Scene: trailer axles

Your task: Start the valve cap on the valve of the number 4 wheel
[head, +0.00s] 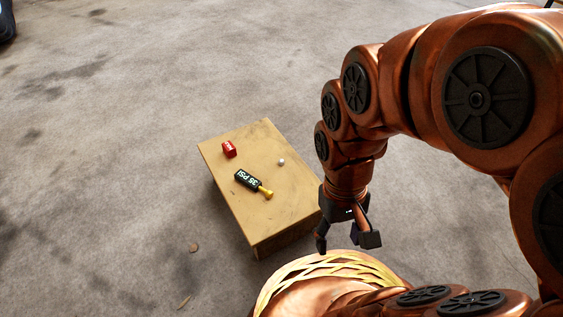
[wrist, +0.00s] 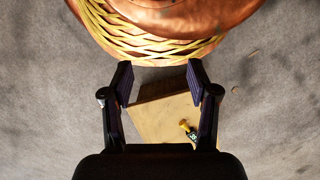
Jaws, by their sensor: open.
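A small pale round piece (head: 281,161), perhaps the valve cap but too small to be sure, sits on top of a tan box (head: 240,205), right of its middle. My gripper (head: 346,243) is open and empty, just beyond the box's near right corner. The wrist view shows its two fingers (wrist: 160,83) spread wide with nothing between them. The box (wrist: 158,122) shows behind and below the fingers there, partly hidden by my gripper. The pale piece does not show in the wrist view. No number 4 wheel or valve can be made out.
On the box lie a dark gauge reading 35 PSI with a brass end (head: 252,184) and a small red block (head: 229,149). The gauge's brass end (wrist: 187,127) also shows in the wrist view. A dark curved object (head: 6,22) is cut off at top left. The surrounding floor is mostly clear.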

